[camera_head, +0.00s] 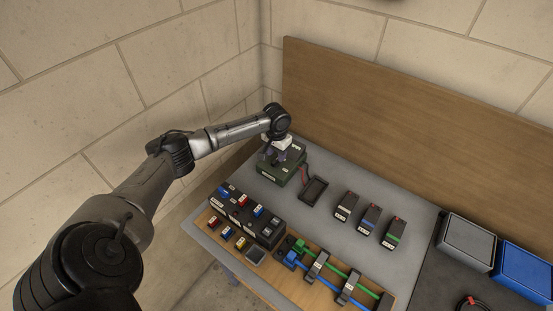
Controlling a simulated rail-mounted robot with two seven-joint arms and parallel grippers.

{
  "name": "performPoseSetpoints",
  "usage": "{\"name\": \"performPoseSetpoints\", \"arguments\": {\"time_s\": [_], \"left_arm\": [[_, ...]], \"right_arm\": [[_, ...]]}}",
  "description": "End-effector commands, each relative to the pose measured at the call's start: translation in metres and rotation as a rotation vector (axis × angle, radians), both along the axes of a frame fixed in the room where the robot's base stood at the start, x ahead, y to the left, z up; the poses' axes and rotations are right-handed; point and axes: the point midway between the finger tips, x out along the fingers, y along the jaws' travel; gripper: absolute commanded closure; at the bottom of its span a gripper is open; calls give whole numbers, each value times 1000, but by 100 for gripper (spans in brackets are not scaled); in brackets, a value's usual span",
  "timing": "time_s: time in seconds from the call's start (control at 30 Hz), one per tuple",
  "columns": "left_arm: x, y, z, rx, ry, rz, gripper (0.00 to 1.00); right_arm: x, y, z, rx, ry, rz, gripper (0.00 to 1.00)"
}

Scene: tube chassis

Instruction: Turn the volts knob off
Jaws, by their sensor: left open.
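A dark green instrument box (279,173) stands on the grey bench mat near the back left corner. My left arm reaches in from the left, and my left gripper (274,157) points down at the top of this box. The jaws are open. The gripper covers part of the box's top face. The volts knob cannot be made out; it may be hidden by the gripper or too small to see. Whether the fingers touch the box cannot be told. My right gripper is not in view.
A black tray (314,190) lies right of the green box. Three dark blocks (369,219) stand further right. A black switch bank (246,215) and green and blue tubes (335,270) line the front edge. Grey (466,243) and blue (523,272) bins stand at the right.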

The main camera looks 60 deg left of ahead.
Motion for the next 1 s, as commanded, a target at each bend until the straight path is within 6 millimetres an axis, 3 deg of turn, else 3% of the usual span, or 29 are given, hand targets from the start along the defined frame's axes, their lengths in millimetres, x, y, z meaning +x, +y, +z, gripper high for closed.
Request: {"name": "performPoseSetpoints", "arguments": {"time_s": [0.23,0.67,1.0], "left_arm": [[0,0,-25,0,0,0,57],[0,0,-30,1,0,-1,57],[0,0,-30,1,0,-1,88]], "right_arm": [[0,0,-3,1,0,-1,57],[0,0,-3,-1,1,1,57],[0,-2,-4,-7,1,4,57]]}}
